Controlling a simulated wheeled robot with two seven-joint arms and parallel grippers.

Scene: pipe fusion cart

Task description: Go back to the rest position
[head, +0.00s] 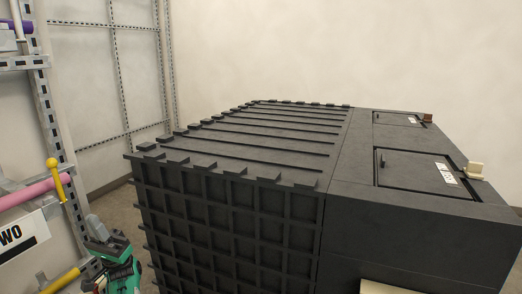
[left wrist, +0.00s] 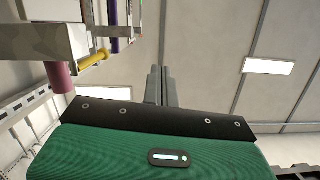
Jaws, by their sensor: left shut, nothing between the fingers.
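My left gripper (head: 100,228) is at the lower left of the head view, with a green body and grey fingers. It is shut and empty. It is between the rack on the left and the large black ribbed cabinet (head: 225,205), apart from the cabinet in the picture. In the left wrist view its fingers (left wrist: 158,78) point up towards the ceiling, close together with nothing between them. My right gripper is not in view.
A metal rack (head: 60,120) on the left holds a pink pipe (head: 35,193) and a yellow-handled rod (head: 55,180), close to my left gripper. The cabinet has lidded hatches (head: 415,170) on its right. Its ribbed top is clear. Ceiling lights (left wrist: 269,66) show above.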

